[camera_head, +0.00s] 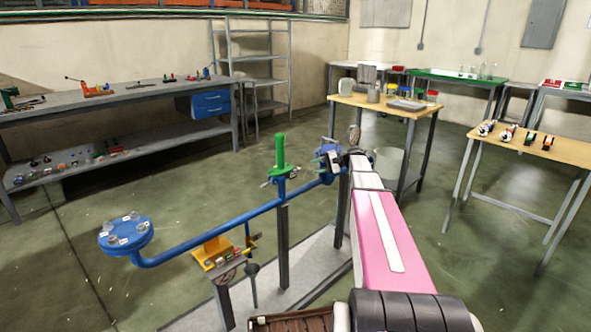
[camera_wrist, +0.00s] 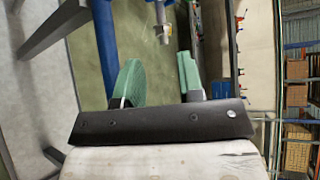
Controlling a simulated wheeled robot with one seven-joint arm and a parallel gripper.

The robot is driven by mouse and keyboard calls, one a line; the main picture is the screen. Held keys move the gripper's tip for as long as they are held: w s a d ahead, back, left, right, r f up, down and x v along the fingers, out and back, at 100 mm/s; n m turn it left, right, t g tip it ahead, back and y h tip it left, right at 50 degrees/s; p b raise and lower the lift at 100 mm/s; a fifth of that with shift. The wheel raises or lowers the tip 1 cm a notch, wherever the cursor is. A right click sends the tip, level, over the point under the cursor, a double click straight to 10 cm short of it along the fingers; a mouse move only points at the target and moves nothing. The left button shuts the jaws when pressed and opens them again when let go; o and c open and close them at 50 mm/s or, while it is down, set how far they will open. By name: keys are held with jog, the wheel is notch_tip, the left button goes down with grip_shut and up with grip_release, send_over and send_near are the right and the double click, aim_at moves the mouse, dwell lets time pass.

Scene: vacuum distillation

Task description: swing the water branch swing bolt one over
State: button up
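A blue water pipe (camera_head: 215,233) runs from a round blue flange (camera_head: 127,236) with several bolts at the left to a second blue fitting (camera_head: 328,162) near the middle. My gripper (camera_wrist: 160,75) is beside that second fitting at the end of my arm, which hides part of it in the head view. In the wrist view its two green-padded fingers are apart with nothing between them. A metal bolt end (camera_wrist: 163,33) on a blue part shows beyond the fingertips, apart from them. I cannot tell which swing bolt it is.
A green upright handle (camera_head: 280,150) stands on the pipe, left of the second fitting. A yellow bracket (camera_head: 212,253) sits below the pipe. Grey posts (camera_head: 283,245) rise from a pale base plate. A wooden table (camera_head: 385,105) and a long workbench (camera_head: 110,97) stand farther back.

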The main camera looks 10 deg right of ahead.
aim_at(299, 170)
jog(key=x, duration=1)
jog(key=shift+w+a, duration=0.15)
jog(key=shift+a, duration=0.2)
grip_shut()
jog(key=shift+r, duration=0.1)
